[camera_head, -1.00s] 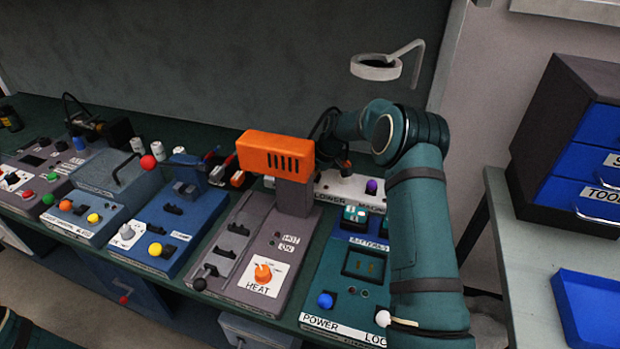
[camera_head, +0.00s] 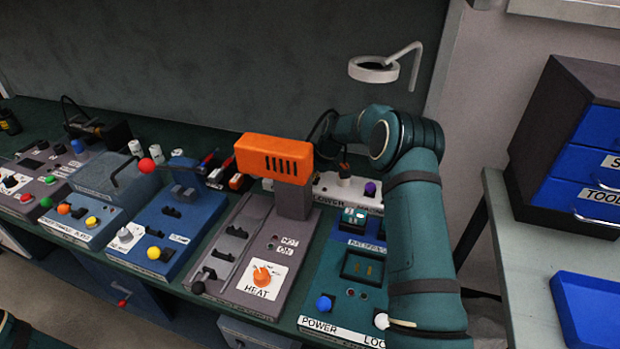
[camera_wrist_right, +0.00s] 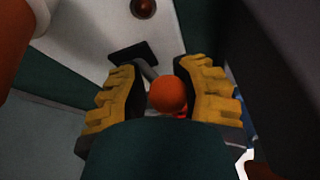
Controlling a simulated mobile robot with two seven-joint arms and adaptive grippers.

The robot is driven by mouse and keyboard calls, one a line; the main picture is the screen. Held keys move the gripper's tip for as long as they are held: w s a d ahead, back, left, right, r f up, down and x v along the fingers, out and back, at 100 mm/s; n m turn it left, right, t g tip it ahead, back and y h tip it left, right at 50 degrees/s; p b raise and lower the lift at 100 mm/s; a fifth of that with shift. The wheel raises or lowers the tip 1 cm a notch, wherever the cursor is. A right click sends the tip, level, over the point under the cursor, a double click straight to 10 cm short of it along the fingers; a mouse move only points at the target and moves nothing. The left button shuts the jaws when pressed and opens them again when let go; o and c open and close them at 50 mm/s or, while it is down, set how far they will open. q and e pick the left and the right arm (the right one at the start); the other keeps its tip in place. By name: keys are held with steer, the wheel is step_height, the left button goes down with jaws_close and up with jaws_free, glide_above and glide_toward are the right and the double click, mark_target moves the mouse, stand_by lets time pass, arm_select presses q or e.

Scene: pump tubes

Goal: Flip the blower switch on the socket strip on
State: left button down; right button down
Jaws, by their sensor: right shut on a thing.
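The white socket strip (camera_head: 325,190) lies at the back of the bench, partly behind the orange blower housing. Its label reads partly as BLOWER. In the right wrist view the strip (camera_wrist_right: 95,25) carries a switch with a black base plate (camera_wrist_right: 130,52), a grey stem and an orange-red ball tip (camera_wrist_right: 167,95). My right gripper (camera_wrist_right: 168,100), with yellow ribbed fingers, is shut around this lever near its ball. In the head view the right gripper is hidden behind the blower. My left gripper is out of view.
The orange blower (camera_head: 275,157) on its grey HEAT unit (camera_head: 235,265) stands close to my right arm. A purple knob (camera_head: 370,188) sits at the strip's right part. The POWER LOCK box (camera_head: 345,290) is in front. A ring on a bent arm (camera_head: 373,69) hangs above.

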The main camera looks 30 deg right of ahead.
steer(key=shift+w+a+f+g+y+p, duration=0.15)
steer(key=shift+a+g+y+p, duration=0.1)
steer(key=shift+g+y+p, duration=0.5)
steer(key=shift+w+d+m+g+y, duration=0.1)
steer(key=shift+w+m+g+y, duration=0.15)
steer(key=shift+g+y, duration=0.3)
steer(key=shift+r+y, duration=0.2)
steer(key=shift+y, duration=0.1)
steer(key=c, duration=0.7)
jaws_free()
steer(key=shift+s, duration=0.1)
steer(key=shift+o, duration=0.2)
steer(key=shift+r, duration=0.15)
steer(key=shift+d+r, duration=0.1)
steer(key=shift+d, duration=0.05)
steer(key=shift+r, duration=0.25)
steer(key=r, duration=0.9)
steer(key=shift+a+r, duration=0.15)
steer(key=shift+a, duration=0.05)
